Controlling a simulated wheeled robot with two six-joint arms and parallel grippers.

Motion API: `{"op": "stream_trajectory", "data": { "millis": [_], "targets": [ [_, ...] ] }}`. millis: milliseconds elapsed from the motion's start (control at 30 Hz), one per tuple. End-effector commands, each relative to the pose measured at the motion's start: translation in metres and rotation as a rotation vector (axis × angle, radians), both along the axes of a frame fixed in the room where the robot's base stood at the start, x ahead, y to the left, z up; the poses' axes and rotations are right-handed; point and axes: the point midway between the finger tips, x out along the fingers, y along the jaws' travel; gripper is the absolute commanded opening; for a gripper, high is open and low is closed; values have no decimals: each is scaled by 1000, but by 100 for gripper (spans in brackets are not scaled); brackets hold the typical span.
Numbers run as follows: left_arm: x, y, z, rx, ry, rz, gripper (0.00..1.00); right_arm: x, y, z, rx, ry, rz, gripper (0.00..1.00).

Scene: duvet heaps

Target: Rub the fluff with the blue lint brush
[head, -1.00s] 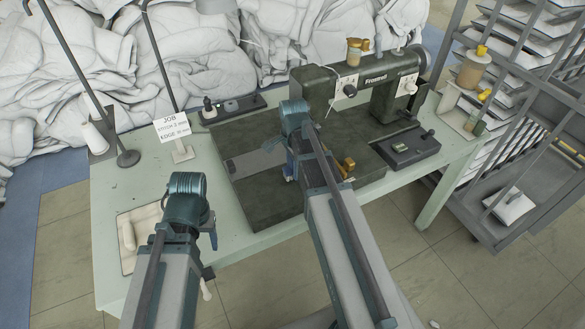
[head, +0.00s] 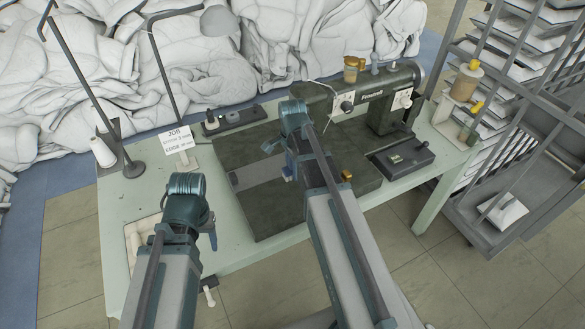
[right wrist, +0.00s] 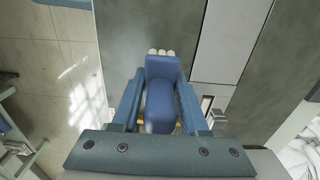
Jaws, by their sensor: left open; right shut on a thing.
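The blue lint brush (right wrist: 160,95) is between the fingers of my right gripper (right wrist: 158,110) in the right wrist view. Small pale lumps (right wrist: 160,52) show at its far end; I cannot tell whether these are the fluff. In the head view my right gripper (head: 290,170) is over the dark sewing machine bed (head: 265,205), mostly hidden by its own arm, with a bit of blue showing. I cannot tell whether the brush touches the bed. My left gripper (head: 212,238) is open and empty by the table's front left, beside a pale tray (head: 130,262).
The sewing machine (head: 370,95) stands at the back of the green table (head: 130,195). A job sign (head: 176,140), a thread cone (head: 103,152) and lamp poles stand at left. A control box (head: 402,158) is right of the bed. A rack (head: 475,185) stands further right. White duvets are heaped behind.

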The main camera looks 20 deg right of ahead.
Motion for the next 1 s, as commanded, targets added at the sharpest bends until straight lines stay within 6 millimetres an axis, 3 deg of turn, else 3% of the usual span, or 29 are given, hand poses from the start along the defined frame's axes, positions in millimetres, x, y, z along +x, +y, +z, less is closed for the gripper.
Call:
{"op": "stream_trajectory", "data": {
  "millis": [400, 1000],
  "targets": [
    [0, 0, 31, 0, 0, 0, 59, 0, 0, 31, 0, 0, 0, 0],
    [0, 0, 26, 0, 0, 0, 59, 1, -1, 26, -2, -1, -1, 0]
  ]
}}
